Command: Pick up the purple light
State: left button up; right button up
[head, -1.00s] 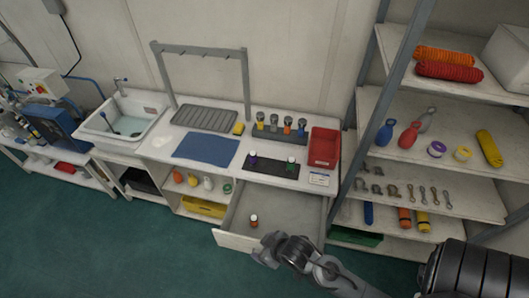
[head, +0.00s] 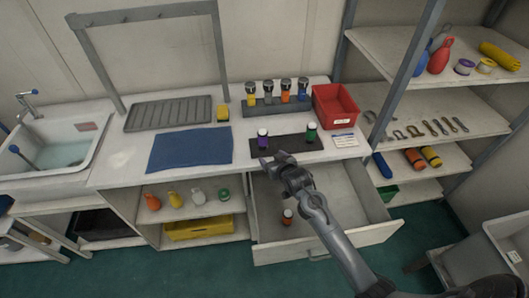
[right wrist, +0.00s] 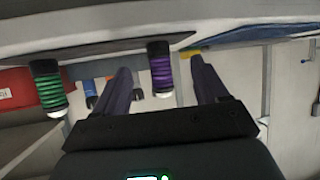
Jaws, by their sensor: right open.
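The purple light (head: 262,138) stands upright on a dark mat (head: 285,148) near the front edge of the white counter. A green light (head: 311,132) stands to its right on the same mat. My right gripper (head: 273,161) is open and empty, just in front of and below the purple light in the head view. In the right wrist view the purple light (right wrist: 160,70) shows between the two open fingers (right wrist: 160,80), beyond their tips, and the green light (right wrist: 47,88) is at the left. My left gripper is not in view.
Behind the mat, a rack (head: 270,106) holds several lights. A red bin (head: 336,108) is at right, a blue cloth (head: 190,150) at left. Shelves stand at far right.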

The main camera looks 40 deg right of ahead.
aim_at(264, 144)
jog(key=w+b, duration=0.1)
jog(key=w+d+t+b, duration=0.1)
jog(key=shift+d+r+b, duration=0.15)
jog(key=shift+r+b, duration=0.2)
jog(key=shift+w, duration=0.4)
jog(key=x, duration=0.2)
jog(key=b+x, duration=0.1)
jog(key=x, duration=0.1)
jog(key=shift+w+r, duration=0.2)
jog(key=shift+w, duration=0.05)
jog(key=shift+w+d+f, duration=0.1)
jog(key=shift+w+f, duration=0.15)
jog(key=shift+w, duration=0.25)
jog(key=shift+w+d+f+b, duration=0.15)
jog(key=shift+w+f+b, duration=0.05)
jog(key=shift+w+b, duration=0.15)
jog(key=shift+d+b+x, duration=0.2)
jog(key=shift+b+x, duration=0.4)
jog(key=shift+x, duration=1.4)
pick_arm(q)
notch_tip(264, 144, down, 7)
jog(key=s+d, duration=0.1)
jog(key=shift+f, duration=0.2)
pick_arm(e)
jog(key=shift+r, duration=0.15)
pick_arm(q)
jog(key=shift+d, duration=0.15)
